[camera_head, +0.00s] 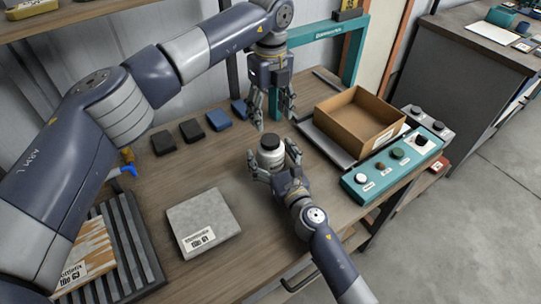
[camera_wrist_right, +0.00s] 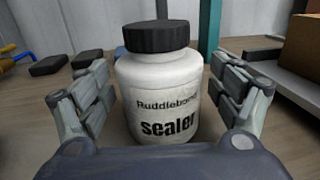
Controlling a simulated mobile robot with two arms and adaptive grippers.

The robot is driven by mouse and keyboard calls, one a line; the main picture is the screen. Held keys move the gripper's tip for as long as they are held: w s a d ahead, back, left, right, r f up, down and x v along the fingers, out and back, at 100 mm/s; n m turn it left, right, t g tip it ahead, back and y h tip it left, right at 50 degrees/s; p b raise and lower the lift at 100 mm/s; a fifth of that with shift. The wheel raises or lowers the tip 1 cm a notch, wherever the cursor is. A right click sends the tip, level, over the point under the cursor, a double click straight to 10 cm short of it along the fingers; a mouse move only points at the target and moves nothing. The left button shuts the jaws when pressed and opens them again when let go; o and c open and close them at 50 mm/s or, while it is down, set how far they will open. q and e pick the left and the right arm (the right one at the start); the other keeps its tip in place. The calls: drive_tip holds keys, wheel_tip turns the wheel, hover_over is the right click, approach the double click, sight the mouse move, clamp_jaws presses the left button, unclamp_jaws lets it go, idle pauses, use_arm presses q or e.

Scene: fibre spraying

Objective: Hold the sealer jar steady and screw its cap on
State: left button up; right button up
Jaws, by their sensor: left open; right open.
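The sealer jar (camera_head: 271,157) stands upright on the wooden bench in the head view. It is white, with "sealer" on its label, and fills the middle of the right wrist view (camera_wrist_right: 160,85). Its black ridged cap (camera_head: 270,141) sits level on the jar's neck, also seen in the wrist view (camera_wrist_right: 156,37); I cannot tell how tight it is. My right gripper (camera_head: 273,161) is open, with its fingers on either side of the jar and gaps visible in the wrist view. My left gripper (camera_head: 273,117) is open and empty, pointing down above and just behind the cap.
A cardboard box (camera_head: 358,122) and a teal control panel (camera_head: 398,165) lie to the right. A grey labelled slab (camera_head: 204,221) lies at front left. Dark and blue pads (camera_head: 191,130) lie behind. A ribbed rack (camera_head: 126,245) is at far left. Bench around the jar is clear.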

sight(270, 139)
use_arm(q)
drive_tip(key=shift+w, duration=0.1)
use_arm(e)
drive_tip(key=shift+c, duration=0.3)
clamp_jaws()
use_arm(q)
drive_tip(key=n, duration=0.6)
drive_tip(key=shift+d, duration=0.1)
drive_tip(key=n, duration=0.7)
wheel_tip(270, 139, down, 8)
drive_tip(key=shift+f, duration=0.1)
